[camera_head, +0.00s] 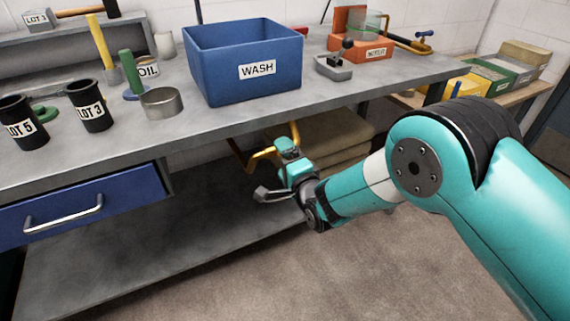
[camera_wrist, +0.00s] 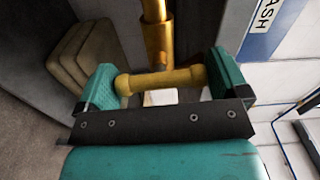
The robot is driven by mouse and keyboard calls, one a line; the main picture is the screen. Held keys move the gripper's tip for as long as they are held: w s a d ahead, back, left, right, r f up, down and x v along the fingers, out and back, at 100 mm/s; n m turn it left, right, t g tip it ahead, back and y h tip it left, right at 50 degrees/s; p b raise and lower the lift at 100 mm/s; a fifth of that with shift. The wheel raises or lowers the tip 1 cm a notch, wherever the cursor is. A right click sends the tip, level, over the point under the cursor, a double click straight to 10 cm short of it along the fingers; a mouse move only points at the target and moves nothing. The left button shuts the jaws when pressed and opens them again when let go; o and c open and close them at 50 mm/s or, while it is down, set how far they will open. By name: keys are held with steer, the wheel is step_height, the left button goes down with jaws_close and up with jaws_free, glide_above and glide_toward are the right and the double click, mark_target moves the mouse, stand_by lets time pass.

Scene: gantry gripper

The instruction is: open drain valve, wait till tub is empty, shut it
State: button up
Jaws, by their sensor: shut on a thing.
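The blue tub (camera_head: 225,75) labelled WASH stands on the grey bench. Its label also shows at the top right of the wrist view (camera_wrist: 266,18). Below the bench edge a yellow drain pipe (camera_head: 262,155) comes down behind my gripper (camera_head: 287,168). In the wrist view the yellow valve handle (camera_wrist: 178,79) lies crosswise between the two teal fingers of my gripper (camera_wrist: 163,83), under the brass-coloured valve body (camera_wrist: 157,40). My gripper is shut on the handle. I cannot make out any water level in the tub or flow from the pipe.
The bench (camera_head: 320,92) overhangs my gripper, with a lower shelf (camera_head: 150,255) beneath. A blue drawer (camera_head: 85,205) is at left. Stacked tan sacks (camera_head: 325,140) lie behind my gripper. Black LOT cups, an OIL can and an orange box (camera_head: 360,45) stand on the bench.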

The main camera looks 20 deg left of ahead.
steer(key=shift+m, duration=0.7)
steer(key=o, duration=0.6)
steer(key=shift+c, duration=0.2)
steer(key=b+v, duration=1.7)
steer(key=shift+d, duration=0.2)
steer(key=shift+s, duration=0.1)
